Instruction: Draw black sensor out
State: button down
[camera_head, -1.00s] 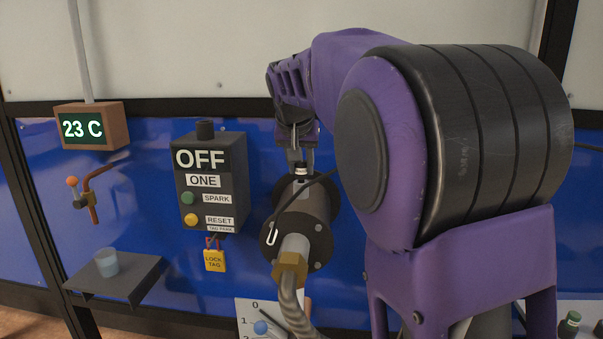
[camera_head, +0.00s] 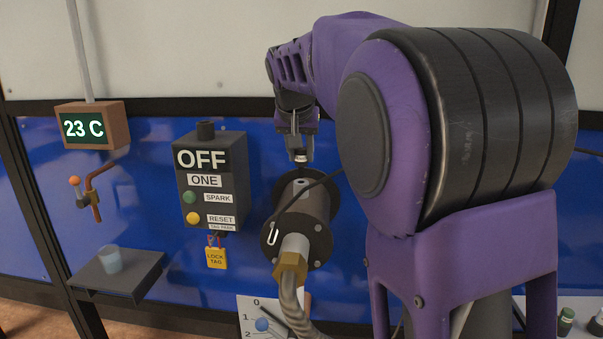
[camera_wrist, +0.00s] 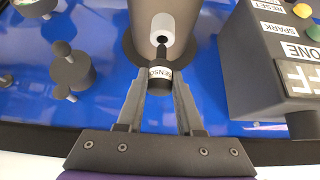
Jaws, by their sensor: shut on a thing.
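The black sensor (camera_wrist: 160,77), with a white band lettered "SENSO…", is between my gripper's fingertips in the wrist view. My gripper (camera_head: 300,148) is shut on it, above the dark metal cylinder (camera_head: 312,200). In the head view the sensor's pale band (camera_head: 300,157) shows just below the fingers, above the cylinder's top. In the wrist view its thin dark tip lines up with the light grey socket (camera_wrist: 163,27) on the cylinder. I cannot tell whether the tip is clear of the socket.
A dark control box (camera_head: 211,180) marked OFF stands left of the cylinder, with a yellow lock tag (camera_head: 216,258) below. A black cable crosses the cylinder, and a braided hose (camera_head: 289,290) leaves its front. A shelf (camera_head: 120,285) with a cup is at left.

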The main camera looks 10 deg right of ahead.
jog(key=shift+r, duration=2.5)
jog(key=s+r+b, duration=0.1)
jog(key=s+r, duration=0.1)
jog(key=s, duration=0.4)
jog(key=shift+s, duration=0.1)
